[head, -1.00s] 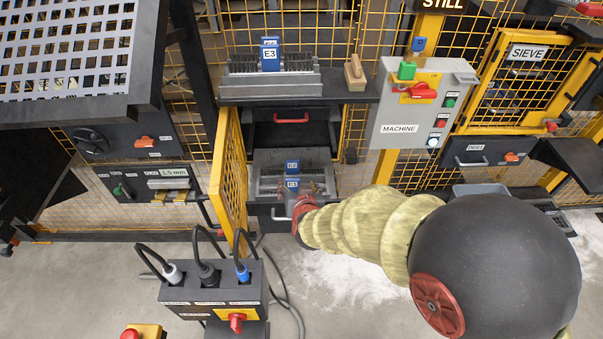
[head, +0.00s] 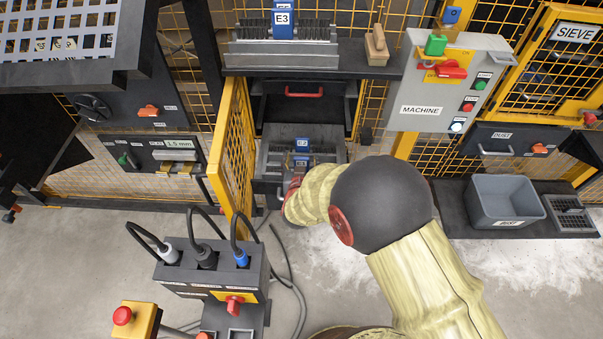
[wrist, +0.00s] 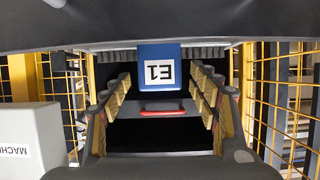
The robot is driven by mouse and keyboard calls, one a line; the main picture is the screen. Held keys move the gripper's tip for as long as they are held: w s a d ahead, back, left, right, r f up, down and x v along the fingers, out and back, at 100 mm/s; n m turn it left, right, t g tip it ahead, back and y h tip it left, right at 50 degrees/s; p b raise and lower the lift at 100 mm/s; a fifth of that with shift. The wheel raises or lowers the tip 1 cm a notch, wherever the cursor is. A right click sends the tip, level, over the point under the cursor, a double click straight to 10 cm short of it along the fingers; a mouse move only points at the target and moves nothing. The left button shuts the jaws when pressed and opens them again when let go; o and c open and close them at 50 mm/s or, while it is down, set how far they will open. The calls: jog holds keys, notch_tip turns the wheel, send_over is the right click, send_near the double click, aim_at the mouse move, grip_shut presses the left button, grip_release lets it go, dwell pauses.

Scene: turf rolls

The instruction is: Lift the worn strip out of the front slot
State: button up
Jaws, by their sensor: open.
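The front strip's blue tag, marked E1 and upside down in the wrist view (wrist: 160,70), shows between my fingers, with gaps on both sides. In the head view this front tag (head: 302,159) is small, in the lower grey tray (head: 272,160). In the head view my gripper (head: 294,184) is at the tray's front, partly hidden by my arm. The strip body below the tag is not clear.
A yellow mesh door (head: 232,150) stands open left of the tray. A shelf above holds a rack with tag E3 (head: 283,19) and a brush (head: 376,46). A red drawer handle (head: 304,93) is behind. A plug box (head: 212,275) stands front left; a grey bin (head: 506,200) is right.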

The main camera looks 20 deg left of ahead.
jog(key=shift+w+a, duration=0.1)
jog(key=shift+w, duration=0.2)
jog(key=shift+c, duration=0.8)
grip_shut()
